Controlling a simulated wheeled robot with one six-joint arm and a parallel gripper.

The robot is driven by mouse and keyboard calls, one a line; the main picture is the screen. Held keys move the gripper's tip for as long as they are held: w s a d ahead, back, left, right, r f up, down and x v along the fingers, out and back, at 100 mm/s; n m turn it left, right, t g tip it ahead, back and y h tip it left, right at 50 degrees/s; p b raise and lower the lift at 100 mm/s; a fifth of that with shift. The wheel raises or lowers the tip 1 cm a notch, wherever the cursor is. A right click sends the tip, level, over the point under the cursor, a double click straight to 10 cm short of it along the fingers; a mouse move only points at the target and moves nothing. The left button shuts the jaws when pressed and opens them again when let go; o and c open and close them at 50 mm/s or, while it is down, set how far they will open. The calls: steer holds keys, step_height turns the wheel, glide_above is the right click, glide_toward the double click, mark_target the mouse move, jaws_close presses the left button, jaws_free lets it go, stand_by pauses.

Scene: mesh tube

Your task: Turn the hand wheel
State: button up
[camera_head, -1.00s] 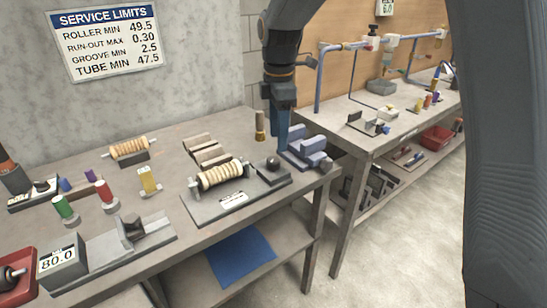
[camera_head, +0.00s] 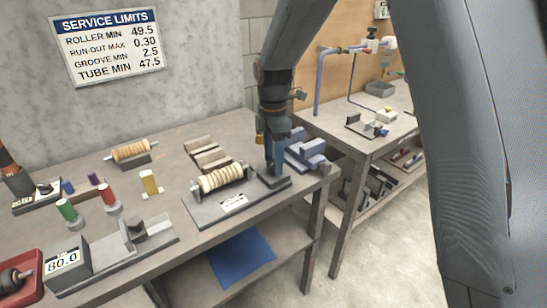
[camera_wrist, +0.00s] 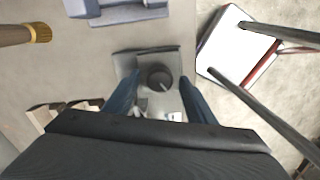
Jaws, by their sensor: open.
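A dark round knob, which I take to be the hand wheel (camera_wrist: 160,77), stands on a grey base at the right end of the roller fixture (camera_head: 212,212). My gripper (camera_head: 273,170) points down over that end of the fixture and largely hides the knob in the head view. In the wrist view, the blue fingers of my gripper (camera_wrist: 158,84) are open, one to each side of the knob. The gap between the fingers looks wider than the knob. I cannot tell whether either finger touches it. A ribbed tan roller (camera_head: 222,179) lies in the fixture.
A blue-grey vise-like block (camera_head: 306,152) stands close behind my gripper. Tan blocks (camera_head: 207,154) lie behind the roller. A gauge reading 80.0 (camera_head: 66,265) and coloured cylinders fill the bench's left side. A second bench (camera_head: 365,140) stands at the right.

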steer(key=c, duration=1)
steer(key=shift+c, duration=0.2)
steer(key=shift+m, duration=0.3)
